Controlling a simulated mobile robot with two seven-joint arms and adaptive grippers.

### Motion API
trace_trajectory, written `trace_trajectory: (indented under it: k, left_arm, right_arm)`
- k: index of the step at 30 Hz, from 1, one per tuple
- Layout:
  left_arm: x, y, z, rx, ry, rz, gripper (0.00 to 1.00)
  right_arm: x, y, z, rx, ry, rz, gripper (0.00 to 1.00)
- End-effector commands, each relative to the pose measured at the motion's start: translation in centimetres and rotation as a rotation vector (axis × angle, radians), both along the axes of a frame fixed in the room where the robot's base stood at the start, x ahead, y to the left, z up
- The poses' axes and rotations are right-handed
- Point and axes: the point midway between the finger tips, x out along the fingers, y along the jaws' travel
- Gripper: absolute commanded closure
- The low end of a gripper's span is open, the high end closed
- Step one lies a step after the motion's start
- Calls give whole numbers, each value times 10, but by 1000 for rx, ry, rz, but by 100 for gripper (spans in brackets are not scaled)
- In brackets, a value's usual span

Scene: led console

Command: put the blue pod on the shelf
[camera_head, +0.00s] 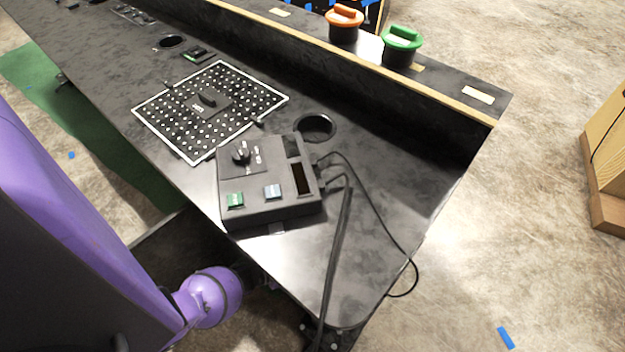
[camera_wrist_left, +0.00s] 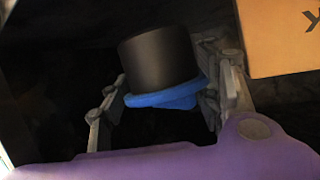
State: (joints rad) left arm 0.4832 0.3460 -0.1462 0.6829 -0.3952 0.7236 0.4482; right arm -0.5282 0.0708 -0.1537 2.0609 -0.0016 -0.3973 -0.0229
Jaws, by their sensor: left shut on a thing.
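The blue pod (camera_wrist_left: 158,60), a black cylinder with a blue cap and rim, shows in the left wrist view between the fingers of my left gripper (camera_wrist_left: 166,95). The gripper is shut on the pod. In the head view my purple left arm reaches down beside the console's near edge; its gripper and the blue pod are hidden there. The shelf (camera_head: 300,24) is the raised black ledge with wooden trim along the console's far side. An orange-capped pod (camera_head: 344,25) and a green-capped pod (camera_head: 401,46) stand on it. My right gripper is not in view.
A control box (camera_head: 266,185) with a knob, buttons and cables sits on the console top (camera_head: 400,195). A dotted panel (camera_head: 210,110) and a round hole (camera_head: 316,127) lie behind it. A yellow-orange box (camera_wrist_left: 284,38) is close to the gripper in the wrist view.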

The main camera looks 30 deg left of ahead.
Motion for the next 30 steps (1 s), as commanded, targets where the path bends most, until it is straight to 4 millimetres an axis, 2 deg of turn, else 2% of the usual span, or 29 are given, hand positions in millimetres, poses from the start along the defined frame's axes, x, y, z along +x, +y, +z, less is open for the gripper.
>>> trace_trajectory:
  k: [1, 3, 12, 16, 17, 18, 30]
  left_arm:
    - [-6, 0, -17, 0, 11, 1, 87]
    - [-5, 0, -23, 1, 10, 1, 87]
    - [-4, 0, -22, 1, 4, 0, 87]
    - [-4, 0, -27, 0, 5, 0, 87]
    - [-5, 0, -26, 0, 5, 0, 38]
    - [-4, 0, -25, 0, 5, 0, 33]
    - [-4, 0, -20, 1, 4, 0, 33]
  right_arm:
    - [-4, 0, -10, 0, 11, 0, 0]
    - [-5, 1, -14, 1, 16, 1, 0]
    - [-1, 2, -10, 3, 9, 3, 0]
    - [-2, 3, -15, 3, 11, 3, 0]
    - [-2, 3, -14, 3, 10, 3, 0]
    - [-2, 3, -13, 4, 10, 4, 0]
    - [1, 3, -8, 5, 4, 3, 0]
